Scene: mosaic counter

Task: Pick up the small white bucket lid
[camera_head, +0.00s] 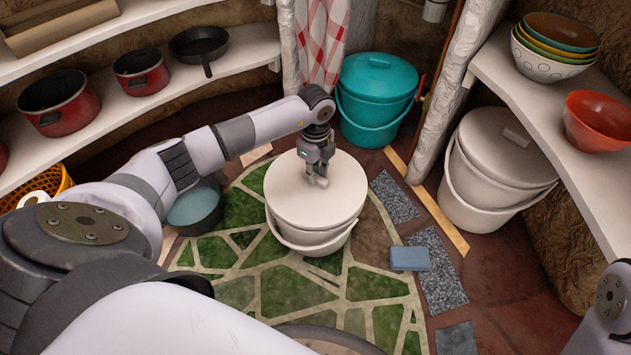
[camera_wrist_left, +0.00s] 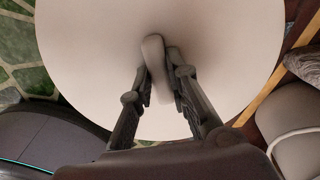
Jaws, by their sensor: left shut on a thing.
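The small white bucket lid (camera_head: 290,195) is a round off-white disc on top of the small white bucket (camera_head: 310,245), which stands on the green mosaic floor. My left gripper (camera_head: 316,180) points down over the middle of the lid, shut on its raised handle. In the left wrist view the lid (camera_wrist_left: 90,50) fills most of the picture, and the handle (camera_wrist_left: 154,60) sits between the two fingers of the left gripper (camera_wrist_left: 162,75). The lid looks level and seated on the bucket or very close to it. My right gripper is not in view; only a piece of my right arm shows at the right edge.
A teal lidded bucket (camera_head: 378,95) stands behind, and a larger white lidded bucket (camera_head: 495,175) stands at the right. A blue sponge-like block (camera_head: 409,258) lies on the floor. Shelves with red pots (camera_head: 58,104) and bowls (camera_head: 555,45) flank both sides.

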